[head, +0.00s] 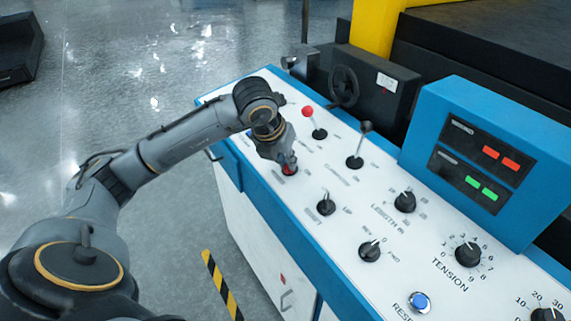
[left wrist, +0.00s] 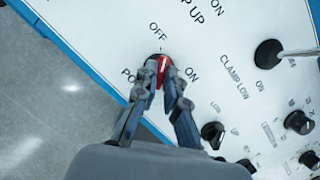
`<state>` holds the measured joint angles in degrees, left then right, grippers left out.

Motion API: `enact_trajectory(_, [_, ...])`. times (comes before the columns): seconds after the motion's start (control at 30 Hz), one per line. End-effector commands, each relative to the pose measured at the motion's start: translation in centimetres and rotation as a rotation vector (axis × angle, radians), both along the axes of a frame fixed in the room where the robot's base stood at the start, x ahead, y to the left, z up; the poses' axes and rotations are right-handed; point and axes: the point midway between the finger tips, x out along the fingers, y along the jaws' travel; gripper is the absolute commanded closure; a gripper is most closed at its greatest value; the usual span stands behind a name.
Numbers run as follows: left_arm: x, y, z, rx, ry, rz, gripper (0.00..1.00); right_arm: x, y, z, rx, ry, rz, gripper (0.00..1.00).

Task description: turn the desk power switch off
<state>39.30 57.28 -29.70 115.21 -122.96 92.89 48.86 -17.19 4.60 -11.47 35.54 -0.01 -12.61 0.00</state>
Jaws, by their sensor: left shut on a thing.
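The power switch (left wrist: 163,66) is a red knob on a dark round base, set in the white desk panel (left wrist: 110,35). In the left wrist view the OFF label is above it and the ON label to its right. The red handle stands roughly upright in that view, its upper end near the OFF side. My left gripper (left wrist: 163,82) is shut on the red handle, one finger on each side. In the head view the left gripper (head: 287,163) hides most of the switch, and only a bit of red (head: 290,170) shows. My right gripper is not in view.
Close by are a red-ball lever (head: 308,112), a black-ball lever (head: 366,127) and a black knob (head: 326,203). A blue display box (head: 480,150) stands at the right. A blue reset button (head: 420,301) is near the front. Open floor lies left of the desk.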

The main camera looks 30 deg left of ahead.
Motion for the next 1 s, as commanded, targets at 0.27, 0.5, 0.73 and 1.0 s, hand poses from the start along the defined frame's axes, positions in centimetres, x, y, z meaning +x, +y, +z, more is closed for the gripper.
enact_trajectory(0.27, [-0.26, -0.32, -0.72, -0.026, 0.028, 0.143, 1.0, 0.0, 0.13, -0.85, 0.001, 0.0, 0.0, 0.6])
enact_trajectory(0.5, [-0.29, -0.37, -0.71, -0.035, 0.033, 0.2, 1.0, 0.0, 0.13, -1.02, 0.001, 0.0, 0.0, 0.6])
enact_trajectory(0.73, [-0.3, -0.36, -0.72, -0.037, 0.035, 0.211, 1.0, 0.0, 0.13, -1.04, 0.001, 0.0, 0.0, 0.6])
enact_trajectory(1.0, [-0.31, -0.36, -0.74, -0.038, 0.036, 0.211, 0.84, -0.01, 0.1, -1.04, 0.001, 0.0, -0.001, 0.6])
